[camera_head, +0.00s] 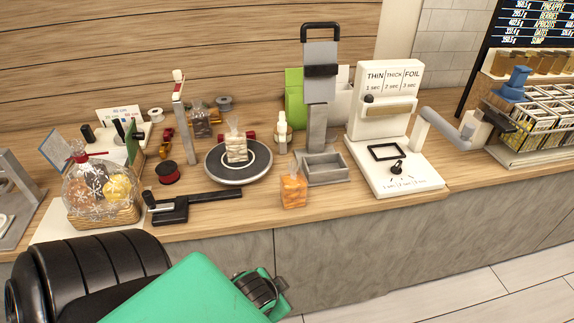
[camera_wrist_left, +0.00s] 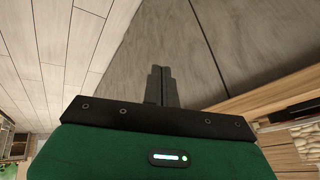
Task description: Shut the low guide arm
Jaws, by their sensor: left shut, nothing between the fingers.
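A low black guide arm (camera_head: 215,196) sits near the counter's front edge. It extends to the right from a black base (camera_head: 170,212), roughly along the edge and in front of the round turntable (camera_head: 238,180). Whether it is fully open or partly swung cannot be told. My left arm, green and black, fills the lower left of the head view, below the counter front; its fingers do not show clearly there. In the left wrist view my left gripper (camera_wrist_left: 161,72) is shut and empty, with the grey counter front and floor tiles beyond it. My right gripper is not in view.
A wrapped basket (camera_head: 103,192) stands left of the guide arm, with a red spool (camera_head: 168,172) behind. An orange bag (camera_head: 293,190) stands to its right, near the edge. A white sealer (camera_head: 385,120) is farther right. Tiled floor lies before the counter.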

